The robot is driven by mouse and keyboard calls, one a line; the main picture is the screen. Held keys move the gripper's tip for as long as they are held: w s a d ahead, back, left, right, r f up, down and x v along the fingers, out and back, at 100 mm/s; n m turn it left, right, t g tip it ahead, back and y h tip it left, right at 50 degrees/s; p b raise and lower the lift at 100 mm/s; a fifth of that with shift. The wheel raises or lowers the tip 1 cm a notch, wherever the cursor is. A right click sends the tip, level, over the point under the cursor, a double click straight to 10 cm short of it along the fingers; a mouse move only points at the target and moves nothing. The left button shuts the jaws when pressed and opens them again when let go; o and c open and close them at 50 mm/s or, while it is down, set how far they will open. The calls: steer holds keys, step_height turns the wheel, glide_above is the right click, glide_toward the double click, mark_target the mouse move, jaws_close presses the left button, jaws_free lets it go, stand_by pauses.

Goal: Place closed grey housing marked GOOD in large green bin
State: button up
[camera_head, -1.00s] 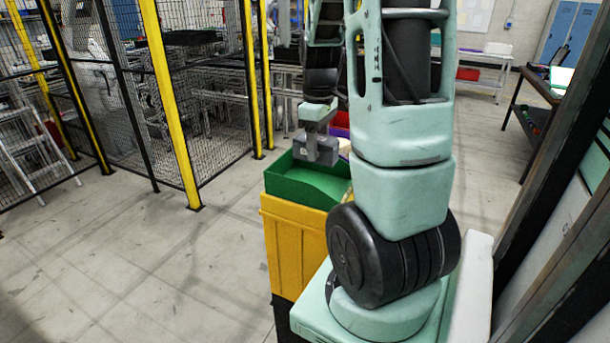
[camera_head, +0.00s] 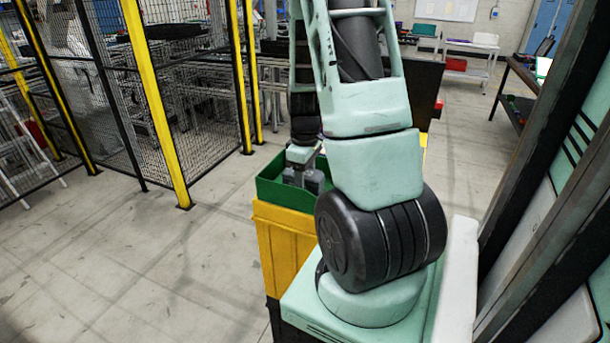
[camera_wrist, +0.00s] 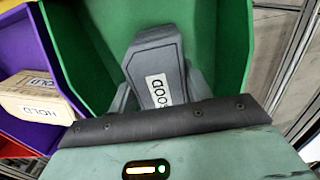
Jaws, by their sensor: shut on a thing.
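The grey housing (camera_wrist: 158,70) shows in the wrist view with a white label reading GOOD. My gripper (camera_wrist: 160,95) is shut on it, with a finger on each side. The large green bin (camera_wrist: 213,30) surrounds the housing in the wrist view. In the head view my gripper (camera_head: 304,176) and the housing are down inside the green bin (camera_head: 270,191), below its back rim. Whether the housing touches the bin floor cannot be told. My arm hides the bin's right side.
A yellow stand (camera_head: 285,247) carries the green bin. A yellow-framed mesh fence (camera_head: 165,110) stands behind on the left. The floor at left is clear.

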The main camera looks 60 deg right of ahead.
steer(key=shift+f, duration=0.2)
steer(key=shift+f, duration=0.15)
steer(key=o, duration=1.1)
step_height(320, 180, up, 13)
steer(key=shift+f+b, duration=0.2)
steer(key=shift+b, duration=0.85)
